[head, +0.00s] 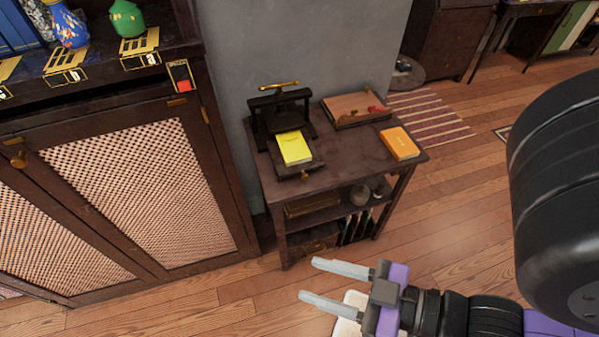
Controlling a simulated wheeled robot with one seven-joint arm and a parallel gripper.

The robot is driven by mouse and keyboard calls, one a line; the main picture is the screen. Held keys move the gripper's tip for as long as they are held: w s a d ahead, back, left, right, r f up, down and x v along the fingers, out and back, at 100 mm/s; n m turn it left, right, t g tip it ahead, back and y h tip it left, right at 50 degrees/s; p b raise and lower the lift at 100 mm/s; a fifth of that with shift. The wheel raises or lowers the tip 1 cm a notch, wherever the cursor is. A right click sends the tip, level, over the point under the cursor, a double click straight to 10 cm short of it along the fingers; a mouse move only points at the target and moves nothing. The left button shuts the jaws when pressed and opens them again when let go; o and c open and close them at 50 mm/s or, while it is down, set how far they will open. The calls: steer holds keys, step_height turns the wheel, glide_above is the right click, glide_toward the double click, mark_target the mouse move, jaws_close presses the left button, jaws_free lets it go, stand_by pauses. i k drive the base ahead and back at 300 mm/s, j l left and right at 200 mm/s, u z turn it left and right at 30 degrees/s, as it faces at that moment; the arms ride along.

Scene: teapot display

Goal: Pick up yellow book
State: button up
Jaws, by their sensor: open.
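A bright yellow book (294,148) lies flat on the bed of a black press (277,115), on top of a small dark wooden table (340,160). The press frame stands behind it. An orange-yellow book (399,143) lies on the table's right side. My gripper (308,281) is in front of the table and apart from it, lower in the picture. Its two pale fingers point left and are spread, with nothing between them.
A brown board with small red things (357,109) lies at the table's back. A dark cabinet (130,180) with mesh doors stands at the left, bearing several vases and labels. The shelves below the tabletop hold objects. Wooden floor (470,215) is clear right of the table.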

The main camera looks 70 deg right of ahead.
mark_target(293, 149)
steer(key=z, duration=1.5)
